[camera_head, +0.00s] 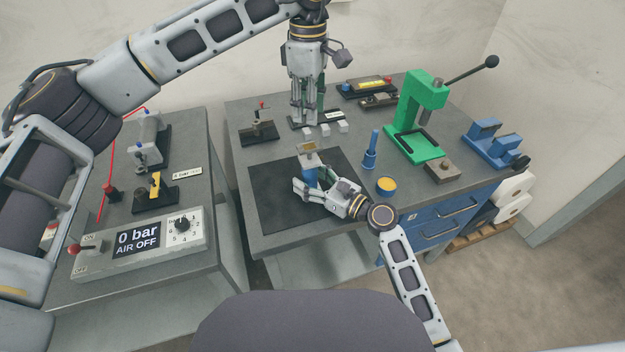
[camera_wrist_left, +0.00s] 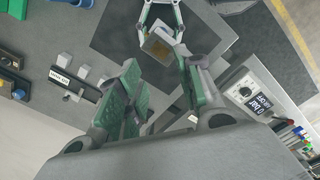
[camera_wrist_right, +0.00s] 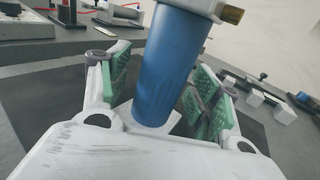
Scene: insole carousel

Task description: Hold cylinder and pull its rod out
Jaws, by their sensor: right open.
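The cylinder (camera_head: 309,172) stands upright on the black mat (camera_head: 268,205), with a blue body and a pale square head. In the right wrist view its blue body (camera_wrist_right: 167,65) stands between the fingers of my open right gripper (camera_wrist_right: 160,95), with a gap on each side; a brass fitting (camera_wrist_right: 231,14) sticks out of its head. The left wrist view shows the cylinder's head (camera_wrist_left: 160,45) from above. No drawn-out rod is visible. My left gripper (camera_head: 308,118) points down behind the mat, open and empty, apart from the cylinder.
A green press (camera_head: 424,110) with a long lever, a blue post (camera_head: 371,148) and a yellow-topped blue cup (camera_head: 386,186) stand right of the mat. Small pale blocks (camera_head: 325,130) lie near my left gripper. The pneumatic panel (camera_head: 138,243) reads 0 bar, AIR OFF.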

